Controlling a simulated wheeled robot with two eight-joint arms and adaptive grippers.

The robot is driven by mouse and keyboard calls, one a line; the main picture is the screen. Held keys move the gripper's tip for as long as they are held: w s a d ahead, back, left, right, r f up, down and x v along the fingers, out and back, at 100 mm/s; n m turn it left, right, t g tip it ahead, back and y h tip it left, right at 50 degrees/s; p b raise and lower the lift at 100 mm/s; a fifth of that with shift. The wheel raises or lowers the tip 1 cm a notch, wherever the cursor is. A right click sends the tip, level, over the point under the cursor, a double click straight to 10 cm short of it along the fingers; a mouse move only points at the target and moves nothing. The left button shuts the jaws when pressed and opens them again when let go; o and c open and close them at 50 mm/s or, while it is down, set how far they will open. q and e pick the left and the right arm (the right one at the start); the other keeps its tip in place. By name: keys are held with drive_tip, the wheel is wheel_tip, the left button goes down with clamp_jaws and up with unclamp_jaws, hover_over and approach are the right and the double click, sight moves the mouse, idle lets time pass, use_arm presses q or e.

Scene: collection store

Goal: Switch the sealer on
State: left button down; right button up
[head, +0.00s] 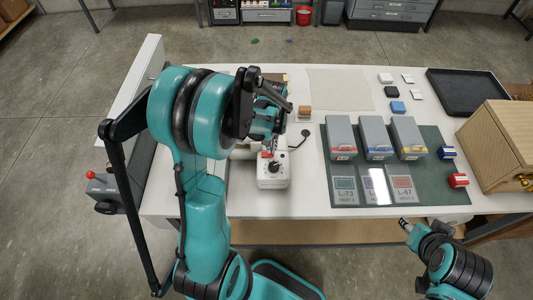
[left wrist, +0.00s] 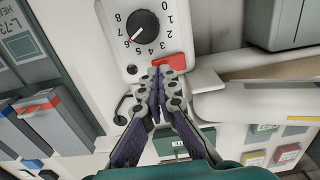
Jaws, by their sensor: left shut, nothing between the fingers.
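The sealer (head: 272,184) is a white machine near the table's front edge. Its front carries a black numbered dial (left wrist: 143,27), whose red mark points near 6, and a red rocker switch (left wrist: 168,62) beside the dial. I cannot tell which way the rocker is tipped. My left gripper (left wrist: 165,76) is shut and empty. Its fingertips are right by the switch's edge and cover part of it; I cannot tell whether they touch. In the head view my left arm hides much of the sealer. My right gripper (head: 405,223) shows small at the lower right, clear of the sealer.
Grey boxes with coloured labels (head: 374,137) stand on a dark green mat (head: 435,190) right of the sealer. A black tray (head: 470,90) and a wooden cabinet (head: 500,140) are farther right. A cable with a black plug (head: 305,133) lies beside the sealer.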

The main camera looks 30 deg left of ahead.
use_arm(q)
drive_tip(key=shift+f+b, duration=0.85)
drive_tip(key=shift+f, duration=0.1)
idle(0.3)
drive_tip(key=shift+r+p, duration=2.5)
drive_tip(key=shift+r, duration=1.1)
drive_tip(key=shift+s+d+b, duration=0.1)
drive_tip(key=shift+d+b, duration=0.1)
drive_tip(key=shift+b, duration=0.3)
drive_tip(key=s+d+f+m+t+b, duration=0.3)
drive_tip(key=s+d+m+t+b, duration=0.3)
drive_tip(key=s+d+b, duration=0.4)
drive_tip(key=s+t+b, duration=0.1)
drive_tip(key=b, duration=0.4)
drive_tip(key=shift+f, duration=0.2)
